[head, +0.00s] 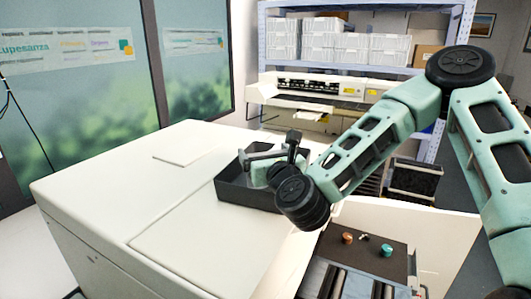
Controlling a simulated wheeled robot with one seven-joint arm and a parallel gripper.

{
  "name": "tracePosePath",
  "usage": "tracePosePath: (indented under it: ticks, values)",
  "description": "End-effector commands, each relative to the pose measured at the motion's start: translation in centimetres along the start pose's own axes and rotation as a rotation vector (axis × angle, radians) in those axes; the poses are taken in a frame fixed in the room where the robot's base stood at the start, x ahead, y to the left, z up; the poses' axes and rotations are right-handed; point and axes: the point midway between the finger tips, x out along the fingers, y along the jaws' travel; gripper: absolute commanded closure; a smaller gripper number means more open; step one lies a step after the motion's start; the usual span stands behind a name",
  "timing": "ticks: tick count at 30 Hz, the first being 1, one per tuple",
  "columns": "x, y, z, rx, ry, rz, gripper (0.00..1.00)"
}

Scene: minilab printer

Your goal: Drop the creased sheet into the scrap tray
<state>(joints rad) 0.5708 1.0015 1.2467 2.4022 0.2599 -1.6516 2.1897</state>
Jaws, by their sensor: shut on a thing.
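A dark, open-topped tray (236,190), which looks like the scrap tray, sits on the white machine top near its right edge. My gripper (254,164) is over the tray, with my wrist hiding the tray's right side. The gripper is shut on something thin. A small pale patch shows below the jaws inside the tray outline; I cannot tell whether it is the creased sheet or part of my gripper. No creases can be made out, and the tray floor is mostly hidden.
An open bay with orange (347,238) and green (386,250) knobs lies in front at right. A printer (318,92) and shelves stand behind.

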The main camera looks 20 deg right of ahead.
Motion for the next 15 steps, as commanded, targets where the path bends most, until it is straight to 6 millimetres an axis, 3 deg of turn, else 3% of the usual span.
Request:
tracePosePath:
  ticks: [13, 14, 15]
  values:
    - [0.00, -0.02, -1.23, 0.000, 0.003, 0.000, 0.30]
    - [-0.01, -0.03, -1.26, -0.001, 0.004, 0.000, 0.07]
    - [-0.01, -0.03, -1.30, -0.001, 0.005, 0.000, 0.00]
